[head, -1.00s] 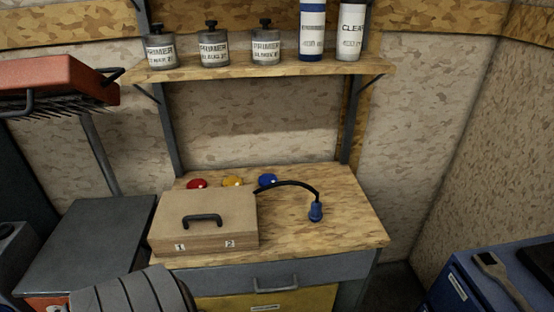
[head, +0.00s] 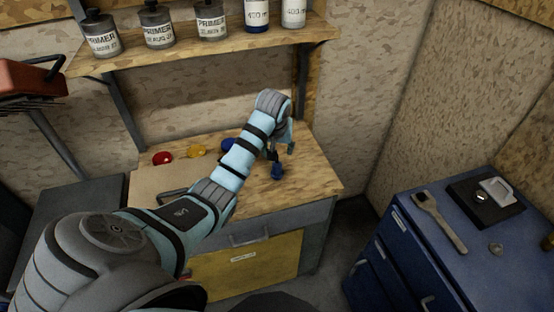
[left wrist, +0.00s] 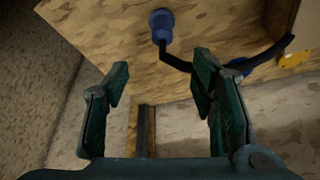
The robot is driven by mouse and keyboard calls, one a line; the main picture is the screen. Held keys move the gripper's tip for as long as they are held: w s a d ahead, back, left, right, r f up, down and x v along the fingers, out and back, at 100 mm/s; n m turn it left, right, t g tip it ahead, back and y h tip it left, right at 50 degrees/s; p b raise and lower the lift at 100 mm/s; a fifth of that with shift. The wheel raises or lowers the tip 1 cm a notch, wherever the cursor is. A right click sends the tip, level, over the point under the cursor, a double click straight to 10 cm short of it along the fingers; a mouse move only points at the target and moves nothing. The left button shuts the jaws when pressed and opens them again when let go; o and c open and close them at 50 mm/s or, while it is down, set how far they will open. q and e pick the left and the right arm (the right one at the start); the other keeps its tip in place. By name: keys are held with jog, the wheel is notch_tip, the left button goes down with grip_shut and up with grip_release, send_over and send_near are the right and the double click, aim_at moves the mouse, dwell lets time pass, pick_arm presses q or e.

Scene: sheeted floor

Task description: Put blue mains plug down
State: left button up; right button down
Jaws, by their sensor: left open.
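The blue mains plug (head: 277,173) is at the right part of the wooden bench top (head: 312,180), below my left gripper. My left gripper (head: 282,150) is open, above and close to the plug in the head view. In the left wrist view the open fingers (left wrist: 160,72) have nothing between them. The blue plug (left wrist: 161,24) shows beyond their tips against the wood, with its black cable (left wrist: 265,58) running off to the right. In the head view my left arm hides most of the cable. My right gripper is not in view.
Red (head: 162,158), yellow (head: 196,151) and blue (head: 229,145) domes line the bench back. A shelf (head: 190,50) with several bottles overhangs it. A blue cabinet (head: 415,250) stands at right.

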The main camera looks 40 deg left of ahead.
aim_at(277, 162)
pick_arm(q)
jog(key=b+x, duration=0.2)
jog(key=x, duration=0.7)
jog(key=shift+w+a+f, duration=0.2)
jog(key=shift+f, duration=0.05)
jog(key=b+x, duration=0.2)
jog(key=x, duration=0.2)
jog(key=shift+a+b, duration=0.1)
jog(key=shift+b, duration=0.2)
jog(key=shift+w, duration=0.1)
jog(key=shift+c, duration=0.5)
jog(key=shift+r, duration=0.1)
grip_shut()
jog(key=shift+r, duration=0.1)
